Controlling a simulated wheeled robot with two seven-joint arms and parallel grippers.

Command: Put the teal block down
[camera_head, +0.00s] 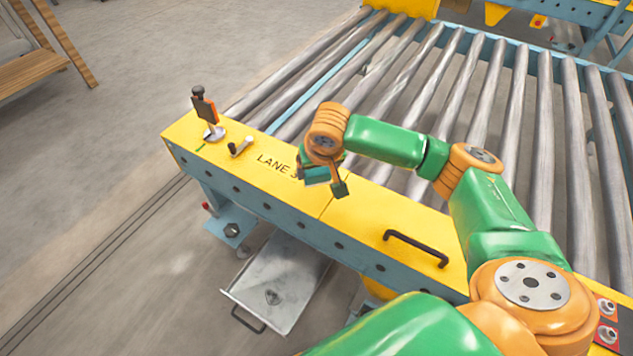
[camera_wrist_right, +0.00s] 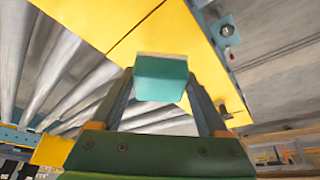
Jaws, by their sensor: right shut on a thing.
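My right gripper (camera_head: 326,180) is shut on the teal block (camera_head: 316,174), close over the yellow rail near the "LANE 3" lettering. In the head view the hand and fingers hide part of the block. In the right wrist view the teal block (camera_wrist_right: 160,78) sits between the two fingertips of the gripper (camera_wrist_right: 163,98), with the yellow rail behind it. I cannot tell whether the block touches the rail. My left gripper is in neither view.
The yellow rail (camera_head: 365,206) runs along the roller conveyor (camera_head: 400,75). On it stand an orange-and-black upright fitting (camera_head: 204,106), a small lever (camera_head: 240,147) and a black handle (camera_head: 415,247). A metal tray (camera_head: 277,282) lies below. The rail between lever and hand looks clear.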

